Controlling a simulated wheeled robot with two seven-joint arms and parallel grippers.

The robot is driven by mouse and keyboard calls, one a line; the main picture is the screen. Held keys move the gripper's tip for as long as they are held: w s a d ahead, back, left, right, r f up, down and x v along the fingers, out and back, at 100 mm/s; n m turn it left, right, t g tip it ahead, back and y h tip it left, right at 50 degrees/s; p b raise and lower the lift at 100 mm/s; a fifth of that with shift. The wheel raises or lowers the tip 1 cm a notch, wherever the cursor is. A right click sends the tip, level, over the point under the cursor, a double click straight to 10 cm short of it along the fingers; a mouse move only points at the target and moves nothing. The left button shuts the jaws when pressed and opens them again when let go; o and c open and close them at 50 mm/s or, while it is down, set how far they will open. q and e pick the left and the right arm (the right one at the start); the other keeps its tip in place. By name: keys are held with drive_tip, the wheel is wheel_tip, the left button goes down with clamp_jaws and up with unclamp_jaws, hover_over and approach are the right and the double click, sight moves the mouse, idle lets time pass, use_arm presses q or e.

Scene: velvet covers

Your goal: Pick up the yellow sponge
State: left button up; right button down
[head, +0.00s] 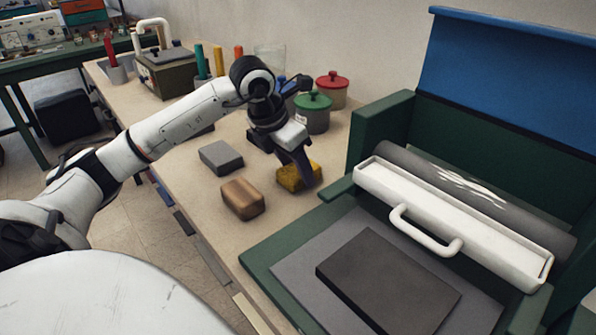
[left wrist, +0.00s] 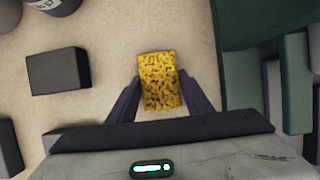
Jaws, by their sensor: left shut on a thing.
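The yellow sponge (head: 293,178) is a speckled yellow block on the beige table, just left of the green-framed machine. My left gripper (head: 300,172) reaches down over it from above. In the left wrist view the sponge (left wrist: 160,80) sits between the two dark fingers of my left gripper (left wrist: 159,98), which are shut on its sides. In the head view a finger hides part of the sponge. The sponge appears to be at table height; I cannot tell whether it touches the table. My right gripper is in neither view.
A brown block (head: 242,199) and a grey block (head: 221,157) lie left of the sponge. A green-lidded pot (head: 313,115) and a red-lidded pot (head: 332,88) stand behind. The green machine (head: 367,140) with a white handled tray (head: 450,215) stands close on the right.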

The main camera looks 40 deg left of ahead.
use_arm(q)
drive_tip(key=shift+r, duration=0.15)
wheel_tip(320, 180, up, 10)
drive_tip(key=p, duration=0.1)
idle(0.3)
drive_tip(key=o, duration=0.5)
drive_tip(key=c, duration=0.4)
